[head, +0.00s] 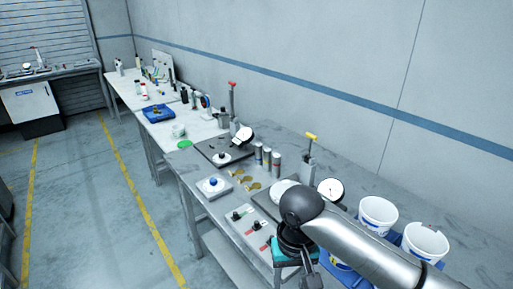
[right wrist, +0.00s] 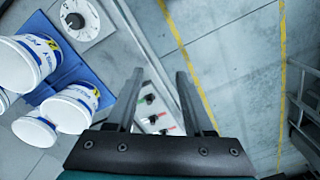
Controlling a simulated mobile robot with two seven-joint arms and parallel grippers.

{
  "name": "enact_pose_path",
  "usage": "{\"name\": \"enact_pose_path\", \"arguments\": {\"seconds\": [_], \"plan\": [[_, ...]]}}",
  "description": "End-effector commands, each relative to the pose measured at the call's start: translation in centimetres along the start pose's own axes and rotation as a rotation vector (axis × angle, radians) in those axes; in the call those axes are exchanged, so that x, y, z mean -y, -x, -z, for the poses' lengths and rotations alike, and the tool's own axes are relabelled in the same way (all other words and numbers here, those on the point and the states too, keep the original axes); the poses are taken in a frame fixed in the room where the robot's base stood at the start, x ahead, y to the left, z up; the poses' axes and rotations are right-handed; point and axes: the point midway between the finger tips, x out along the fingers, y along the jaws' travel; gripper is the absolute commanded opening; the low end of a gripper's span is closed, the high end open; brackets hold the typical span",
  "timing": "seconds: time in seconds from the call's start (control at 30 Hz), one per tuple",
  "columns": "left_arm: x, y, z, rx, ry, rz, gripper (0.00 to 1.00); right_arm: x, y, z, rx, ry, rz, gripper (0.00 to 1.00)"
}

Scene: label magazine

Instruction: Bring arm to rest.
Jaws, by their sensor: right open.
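My right arm (head: 365,245) reaches in from the right in the head view, over the front part of the grey bench (head: 190,165). Its gripper points down near the bench's front edge, and its fingertips are not clear there. In the right wrist view my right gripper (right wrist: 160,72) is open, with its two dark fingers apart and nothing between them. Beyond the fingers are the bench edge, a panel with switches (right wrist: 152,112) and the floor. My left gripper is not in view.
White buckets (head: 378,214) stand on blue trays at the right; they also show in the wrist view (right wrist: 75,105). Switch panels (head: 240,214), a yellow-handled press (head: 310,146) and a round gauge (head: 330,189) are near the arm. Floor (head: 85,190) left of the bench is clear.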

Motion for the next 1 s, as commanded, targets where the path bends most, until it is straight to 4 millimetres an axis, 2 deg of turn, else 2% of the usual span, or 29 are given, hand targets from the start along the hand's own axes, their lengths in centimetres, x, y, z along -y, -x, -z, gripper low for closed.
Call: {"name": "enact_pose_path", "arguments": {"seconds": [0.17, 0.43, 0.57, 0.73, 1.0], "plan": [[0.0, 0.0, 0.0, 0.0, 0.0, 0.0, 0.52, 2.0, -1.3, -1.7, -0.028, 0.066, 0.08, 0.52], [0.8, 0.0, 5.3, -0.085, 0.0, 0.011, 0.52, 4.1, -2.8, -4.5, -0.109, 0.141, 0.199, 0.52], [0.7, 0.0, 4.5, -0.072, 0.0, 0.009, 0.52, 4.2, -3.4, -6.1, -0.169, 0.155, 0.243, 0.52], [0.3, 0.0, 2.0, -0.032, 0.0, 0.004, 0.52, 2.8, -4.1, -8.2, -0.243, 0.146, 0.249, 0.52], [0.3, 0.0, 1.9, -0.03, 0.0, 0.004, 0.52, -2.1, -5.0, -12.3, -0.313, 0.108, 0.148, 0.52]]}}
